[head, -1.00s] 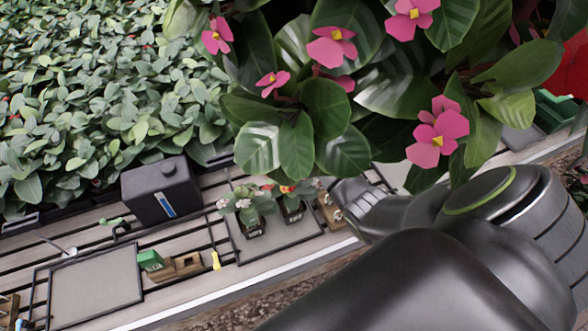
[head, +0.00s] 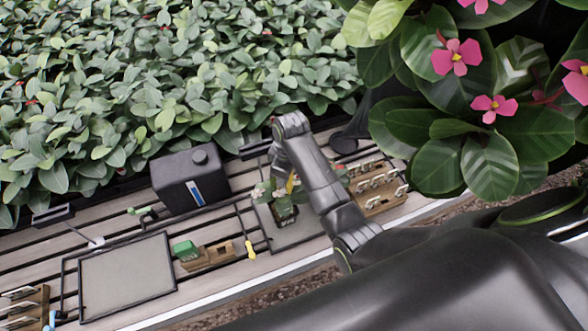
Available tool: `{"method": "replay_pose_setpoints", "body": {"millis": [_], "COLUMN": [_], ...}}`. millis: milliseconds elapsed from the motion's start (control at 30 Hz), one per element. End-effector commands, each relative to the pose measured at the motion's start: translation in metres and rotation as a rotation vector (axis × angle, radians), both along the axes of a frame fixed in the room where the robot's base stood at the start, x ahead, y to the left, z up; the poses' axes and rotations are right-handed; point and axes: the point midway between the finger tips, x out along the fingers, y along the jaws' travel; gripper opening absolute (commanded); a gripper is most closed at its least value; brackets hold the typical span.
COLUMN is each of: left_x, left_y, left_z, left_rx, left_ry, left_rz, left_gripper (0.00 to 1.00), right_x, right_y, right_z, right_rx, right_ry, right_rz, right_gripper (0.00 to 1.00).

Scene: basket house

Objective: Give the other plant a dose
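A small potted plant (head: 284,213) in a black labelled pot stands on the grey mat (head: 290,238) on the slatted bench. The second potted plant is mostly hidden behind my arm; some green leaves show just right of it. My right arm comes in from the lower right and reaches over this mat. My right gripper (head: 281,165) is around the far side of the forearm, above and behind the visible plant. Its fingers are too small and covered to tell whether they hold anything. My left gripper is out of view.
A black canister (head: 190,182) with a blue strip stands at the back. A wooden block with a green box (head: 186,250), a yellow-handled tool (head: 250,250) and a wooden rack (head: 378,195) lie on the bench. The left grey mat (head: 125,280) is bare. Pink-flowered foliage (head: 490,110) fills the upper right.

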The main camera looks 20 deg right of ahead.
Motion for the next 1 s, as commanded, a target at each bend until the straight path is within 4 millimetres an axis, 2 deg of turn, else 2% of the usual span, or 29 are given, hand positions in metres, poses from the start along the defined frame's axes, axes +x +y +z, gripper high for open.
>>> {"method": "replay_pose_setpoints", "body": {"millis": [267,700,1000], "left_x": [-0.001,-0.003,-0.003], "left_y": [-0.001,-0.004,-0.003], "left_z": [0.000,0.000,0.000], "left_rx": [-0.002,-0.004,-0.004], "left_ry": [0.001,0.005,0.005], "left_rz": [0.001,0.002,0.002], "left_gripper": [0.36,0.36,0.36], "right_x": [-0.001,-0.001,-0.001], "right_y": [0.007,0.006,0.006], "right_z": [-0.003,-0.046,-0.058], "right_rx": [0.005,0.004,0.005], "right_ry": [0.000,0.000,-0.002], "right_rz": [-0.060,-0.058,-0.057], "right_gripper": [0.14,0.14,0.14]}}
